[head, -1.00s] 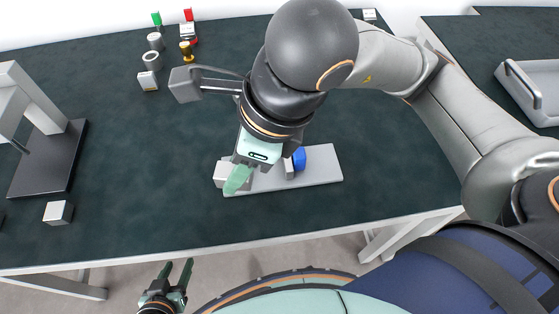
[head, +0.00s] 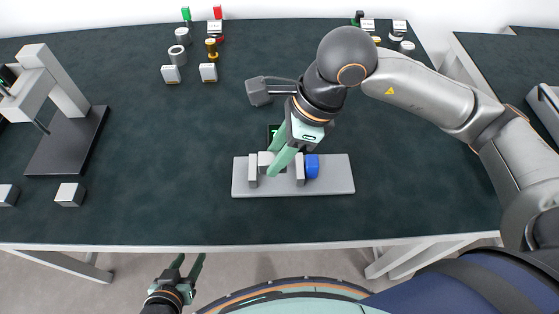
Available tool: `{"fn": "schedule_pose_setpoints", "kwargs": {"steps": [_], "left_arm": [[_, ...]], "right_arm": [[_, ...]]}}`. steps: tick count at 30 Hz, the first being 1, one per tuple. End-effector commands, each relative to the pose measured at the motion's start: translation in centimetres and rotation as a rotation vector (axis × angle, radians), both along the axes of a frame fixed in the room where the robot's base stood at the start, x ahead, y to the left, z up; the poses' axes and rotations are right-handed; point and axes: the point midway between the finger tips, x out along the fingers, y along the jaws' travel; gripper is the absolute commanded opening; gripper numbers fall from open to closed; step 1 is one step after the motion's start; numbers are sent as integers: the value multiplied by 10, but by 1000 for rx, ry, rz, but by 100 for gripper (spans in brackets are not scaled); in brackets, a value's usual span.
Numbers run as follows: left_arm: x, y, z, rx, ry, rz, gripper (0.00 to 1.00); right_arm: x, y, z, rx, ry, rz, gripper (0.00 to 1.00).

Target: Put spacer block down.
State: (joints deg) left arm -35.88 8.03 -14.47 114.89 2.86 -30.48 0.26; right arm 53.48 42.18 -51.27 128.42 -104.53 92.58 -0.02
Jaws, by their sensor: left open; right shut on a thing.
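A pale spacer block (head: 265,158) is between the fingertips of my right gripper (head: 276,160), which is shut on it. The gripper reaches down from the upper right, over the light grey fixture plate (head: 335,178). The block is partly hidden by the fingers, so I cannot tell whether it touches the plate. It sits between two upright pale jaws of the fixture, the left one (head: 253,171) and the right one (head: 300,169). A blue piece (head: 312,167) stands against the right jaw. My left gripper (head: 188,262) is open and empty, below the table's front edge.
Several small parts, including a brass one (head: 211,47), stand at the back. The table's middle left is clear.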

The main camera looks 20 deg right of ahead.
Motion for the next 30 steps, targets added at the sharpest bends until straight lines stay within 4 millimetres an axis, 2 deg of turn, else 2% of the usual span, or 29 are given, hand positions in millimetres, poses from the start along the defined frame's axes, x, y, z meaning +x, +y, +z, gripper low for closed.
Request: {"fn": "schedule_pose_setpoints", "kwargs": {"steps": [8, 15, 23, 27, 28, 30], "left_arm": [[2, -2, 1, -2, -4, -4, 50], [2, -2, 0, -3, -5, -5, 50], [2, -2, 0, -2, -6, -6, 50], [1, -2, -6, -2, -4, -5, 50], [0, -2, -4, -2, -3, -5, 50], [-1, -2, -5, -1, 1, -6, 50]], "right_arm": [[12, -8, -18, 1, 0, -1, 0], [15, -10, -50, 1, 2, 1, 0], [16, -10, -52, 2, -3, 2, 0], [16, -10, -57, 2, -3, 1, 0], [15, -10, -56, 0, -1, 2, 40], [15, -10, -55, 0, 0, 1, 48]]}}
